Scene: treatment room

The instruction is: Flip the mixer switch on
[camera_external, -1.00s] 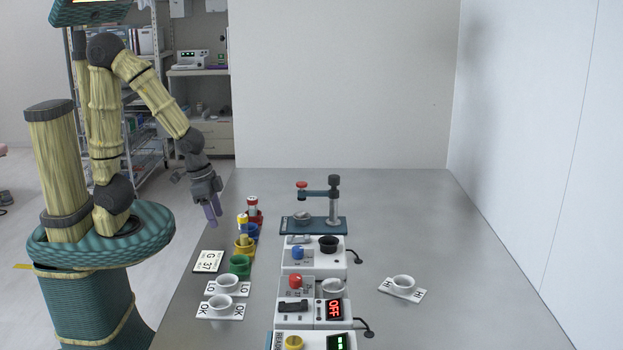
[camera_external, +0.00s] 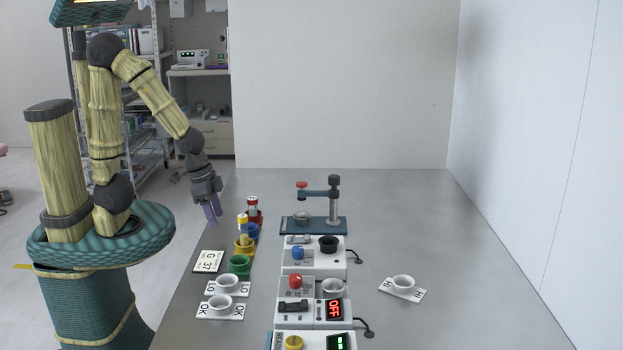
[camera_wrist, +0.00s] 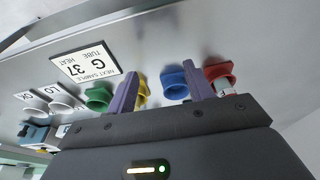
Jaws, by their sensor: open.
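A white unit (camera_external: 330,261) with a blue knob (camera_external: 297,252), a black cup (camera_external: 328,244) and a grey switch (camera_external: 299,239) stands mid-table; it looks like the mixer, but its label is unreadable. The switch's position is too small to tell. A nearer white unit (camera_external: 313,313) has a red knob, a white cup, a black rocker switch (camera_external: 294,305) and a red display reading OFF (camera_external: 335,309). My gripper (camera_external: 213,218) is open and empty, above the table's left edge, left of both units. Its two purple fingers also show in the wrist view (camera_wrist: 162,85).
Red, blue, yellow and green holders (camera_external: 240,264), some with tubes, stand near my gripper, beside a card (camera_external: 208,262) reading G 37. White LO and OK cups (camera_external: 220,304) are nearer. A lever stand (camera_external: 333,205) is behind the units. The table's right side is mostly clear.

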